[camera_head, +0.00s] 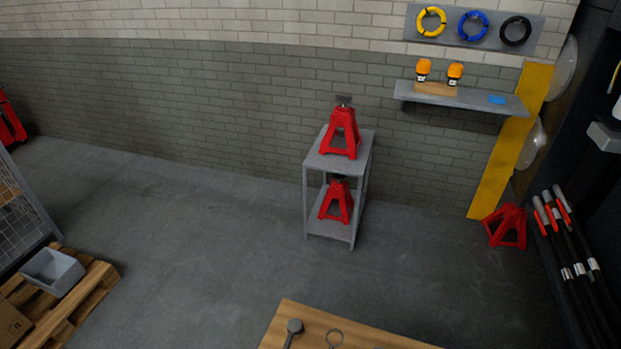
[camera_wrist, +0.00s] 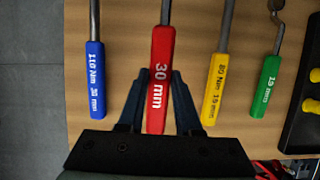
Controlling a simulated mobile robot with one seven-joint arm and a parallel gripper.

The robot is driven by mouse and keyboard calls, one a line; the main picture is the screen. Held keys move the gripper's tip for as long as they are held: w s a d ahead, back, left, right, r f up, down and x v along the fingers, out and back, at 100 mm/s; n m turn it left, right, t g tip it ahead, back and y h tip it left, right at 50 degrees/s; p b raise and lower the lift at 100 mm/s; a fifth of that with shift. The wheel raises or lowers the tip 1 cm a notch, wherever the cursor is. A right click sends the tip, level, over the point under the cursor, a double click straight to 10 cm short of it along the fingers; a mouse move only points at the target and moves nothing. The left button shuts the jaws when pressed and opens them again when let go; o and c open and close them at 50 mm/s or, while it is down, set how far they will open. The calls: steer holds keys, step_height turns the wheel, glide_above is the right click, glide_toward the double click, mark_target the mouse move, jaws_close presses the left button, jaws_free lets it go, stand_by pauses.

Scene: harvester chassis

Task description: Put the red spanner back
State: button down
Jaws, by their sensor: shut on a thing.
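The red spanner (camera_wrist: 161,50) has a red handle marked "30 mm" and shows in the middle of the wrist view. My gripper (camera_wrist: 159,84) has one dark finger on each side of the lower handle and is shut on it. The handle lies over a wooden surface (camera_wrist: 124,50); I cannot tell whether it touches. The upper end of the spanner is cut off by the frame. In the head view, the wooden top (camera_head: 282,322) shows at the bottom edge with tool heads on it; my gripper is not seen there.
A blue-handled tool (camera_wrist: 95,80) is left of the red spanner. A yellow-handled tool (camera_wrist: 215,90) and a green-handled one (camera_wrist: 265,88) are to the right, with a black tray (camera_wrist: 297,128) at the edge. Bare wood separates the handles.

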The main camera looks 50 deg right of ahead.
steer(key=shift+f+b, duration=2.75)
steer(key=shift+f, duration=1.2)
steer(key=c, duration=0.5)
jaws_free()
steer(key=v, duration=1.3)
steer(key=shift+p, duration=0.4)
